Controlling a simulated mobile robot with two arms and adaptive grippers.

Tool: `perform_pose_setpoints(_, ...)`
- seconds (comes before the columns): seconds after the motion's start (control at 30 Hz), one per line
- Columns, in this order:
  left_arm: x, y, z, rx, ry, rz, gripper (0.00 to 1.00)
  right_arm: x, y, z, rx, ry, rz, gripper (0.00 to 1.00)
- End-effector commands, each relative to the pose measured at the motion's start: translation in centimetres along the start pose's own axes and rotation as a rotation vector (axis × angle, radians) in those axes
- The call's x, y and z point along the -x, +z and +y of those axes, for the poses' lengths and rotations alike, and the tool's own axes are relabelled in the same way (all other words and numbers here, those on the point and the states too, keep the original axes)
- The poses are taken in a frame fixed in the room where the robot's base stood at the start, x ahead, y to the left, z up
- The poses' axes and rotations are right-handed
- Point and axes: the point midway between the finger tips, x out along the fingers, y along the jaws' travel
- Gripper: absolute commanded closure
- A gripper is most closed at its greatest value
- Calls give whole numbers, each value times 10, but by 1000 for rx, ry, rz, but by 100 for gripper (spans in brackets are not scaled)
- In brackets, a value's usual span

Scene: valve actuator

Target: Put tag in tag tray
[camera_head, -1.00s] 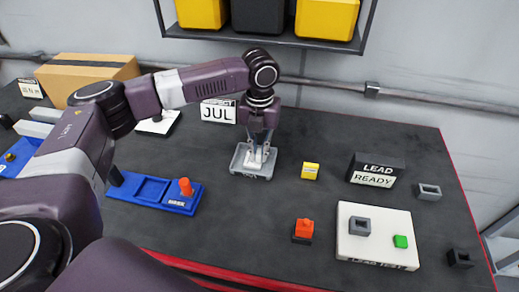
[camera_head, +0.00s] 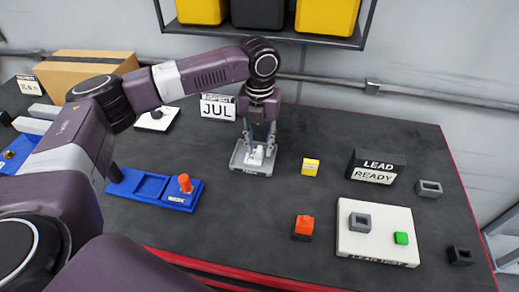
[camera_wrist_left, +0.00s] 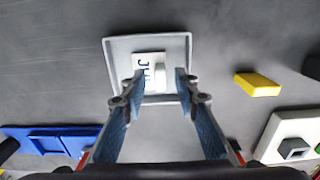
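The tag (camera_wrist_left: 150,68) is a small white plate with dark lettering and a raised white grip. It lies inside the grey tag tray (camera_wrist_left: 118,48), off the tray's middle in the left wrist view. In the head view the white tag (camera_head: 257,154) shows in the tray (camera_head: 238,163) under my left gripper (camera_head: 259,142). In the left wrist view my left gripper (camera_wrist_left: 155,84) is open, its two fingertips apart on either side of the tag's grip, with a gap showing. My right gripper is in neither view.
A yellow block (camera_head: 310,167) stands right of the tray. A blue week tray (camera_head: 150,188) with an orange peg lies left. An INSPECT JUL sign (camera_head: 218,107) stands behind. A white lead test plate (camera_head: 378,247) and an orange-topped block (camera_head: 303,226) are nearer.

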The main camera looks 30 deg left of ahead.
Motion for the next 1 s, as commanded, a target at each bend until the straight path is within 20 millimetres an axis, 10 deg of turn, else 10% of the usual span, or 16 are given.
perform_pose_setpoints(0.5, 95, 0, -1, 0, -2, -1, 72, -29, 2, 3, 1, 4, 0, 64)
perform_pose_setpoints(1.0, 104, 0, 0, 0, -1, 0, 72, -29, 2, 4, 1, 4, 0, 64)
